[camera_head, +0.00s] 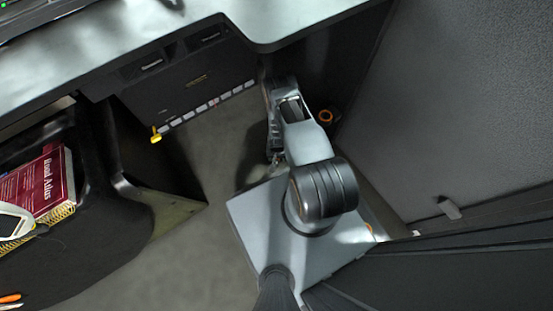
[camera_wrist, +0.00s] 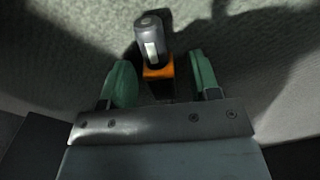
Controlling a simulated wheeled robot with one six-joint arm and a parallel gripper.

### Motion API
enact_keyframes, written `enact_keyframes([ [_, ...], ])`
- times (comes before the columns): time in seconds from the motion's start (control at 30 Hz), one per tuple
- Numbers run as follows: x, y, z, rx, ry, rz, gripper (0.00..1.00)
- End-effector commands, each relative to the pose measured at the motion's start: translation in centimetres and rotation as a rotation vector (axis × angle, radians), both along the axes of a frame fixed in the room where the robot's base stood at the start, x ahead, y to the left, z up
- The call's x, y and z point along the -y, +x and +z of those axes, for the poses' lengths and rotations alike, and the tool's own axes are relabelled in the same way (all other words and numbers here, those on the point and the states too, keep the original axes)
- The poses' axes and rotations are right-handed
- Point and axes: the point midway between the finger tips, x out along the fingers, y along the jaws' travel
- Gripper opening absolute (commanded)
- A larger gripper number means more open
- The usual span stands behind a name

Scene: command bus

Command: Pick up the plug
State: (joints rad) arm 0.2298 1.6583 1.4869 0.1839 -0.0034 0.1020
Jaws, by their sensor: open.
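In the wrist view, my gripper (camera_wrist: 159,68) is open, with one green fingertip on each side. A dark grey, rounded plug-like body (camera_wrist: 149,42) with a pale label and an orange part (camera_wrist: 158,71) shows between and beyond the fingertips. I cannot tell whether this is the plug, or whether a finger touches it. In the head view, a small yellow piece (camera_head: 155,135) is at the left end of a row of pale sockets or labels on the dark panel. My arm partly hides the space under the desk.
The desk edge (camera_head: 130,62) overhangs the dark panel (camera_head: 190,82). A grey upholstered wall (camera_head: 465,110) stands at the right. An orange ring (camera_head: 326,117) lies beside my arm. A black bin with a red road atlas (camera_head: 48,180) is at the left. Some floor (camera_head: 195,240) is clear.

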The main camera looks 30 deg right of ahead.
Motion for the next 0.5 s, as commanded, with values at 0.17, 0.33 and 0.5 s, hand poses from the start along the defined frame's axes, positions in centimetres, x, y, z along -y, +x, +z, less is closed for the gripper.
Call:
enact_keyframes([
  [0.17, 0.00, 0.01, 0.13, 0.000, 0.000, 0.000, 0.51],
  [0.33, 0.00, 0.01, 0.14, 0.000, 0.000, 0.000, 0.34],
  [0.5, 0.00, 0.01, 0.13, 0.000, 0.000, 0.000, 0.18],
])
